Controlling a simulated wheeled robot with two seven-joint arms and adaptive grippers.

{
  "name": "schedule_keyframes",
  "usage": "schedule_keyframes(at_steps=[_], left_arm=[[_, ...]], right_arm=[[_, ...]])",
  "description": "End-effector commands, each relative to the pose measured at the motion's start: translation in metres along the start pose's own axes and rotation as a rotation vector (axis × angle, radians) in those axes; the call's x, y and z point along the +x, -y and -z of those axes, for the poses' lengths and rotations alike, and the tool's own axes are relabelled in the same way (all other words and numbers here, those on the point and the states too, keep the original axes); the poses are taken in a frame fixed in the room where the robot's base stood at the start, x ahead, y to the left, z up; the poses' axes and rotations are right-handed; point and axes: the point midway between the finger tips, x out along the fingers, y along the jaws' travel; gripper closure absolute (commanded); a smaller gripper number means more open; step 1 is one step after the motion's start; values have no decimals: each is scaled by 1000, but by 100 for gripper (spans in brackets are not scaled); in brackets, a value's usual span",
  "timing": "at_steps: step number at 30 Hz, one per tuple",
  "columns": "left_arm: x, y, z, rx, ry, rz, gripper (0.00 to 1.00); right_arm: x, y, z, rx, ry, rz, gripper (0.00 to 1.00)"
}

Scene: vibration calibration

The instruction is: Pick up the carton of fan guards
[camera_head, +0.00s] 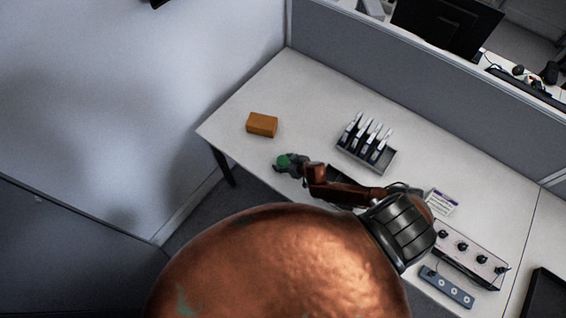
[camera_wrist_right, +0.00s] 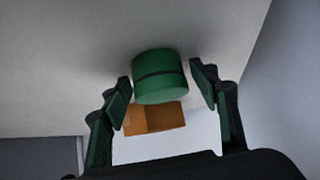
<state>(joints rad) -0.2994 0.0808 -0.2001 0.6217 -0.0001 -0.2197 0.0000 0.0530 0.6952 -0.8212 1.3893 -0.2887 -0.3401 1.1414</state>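An orange-brown box (camera_head: 262,124), which looks like the carton of fan guards, sits on the white table near its left end. It also shows in the right wrist view (camera_wrist_right: 155,119), partly hidden behind a green cylinder with a dark band (camera_wrist_right: 160,78). My right gripper (camera_head: 288,162) is nearer the front edge than the box and apart from it. In the wrist view its fingers (camera_wrist_right: 163,84) are spread, one on each side of the green cylinder, with a small gap at each side. My left gripper is out of view.
A grey rack (camera_head: 365,157) with several upright white-and-dark items stands right of the box. A small white labelled box (camera_head: 441,202), a panel with black knobs (camera_head: 470,254) and a blue-grey strip (camera_head: 447,287) lie further right. A grey partition (camera_head: 400,85) closes the back.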

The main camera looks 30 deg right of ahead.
Motion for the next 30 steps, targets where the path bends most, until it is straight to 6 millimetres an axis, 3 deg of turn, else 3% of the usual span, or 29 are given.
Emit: schedule_keyframes(at_steps=[17,30], left_arm=[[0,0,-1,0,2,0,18],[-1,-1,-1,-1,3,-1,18]], right_arm=[[0,0,0,0,0,0,86],[-8,0,9,-1,-2,1,86]])
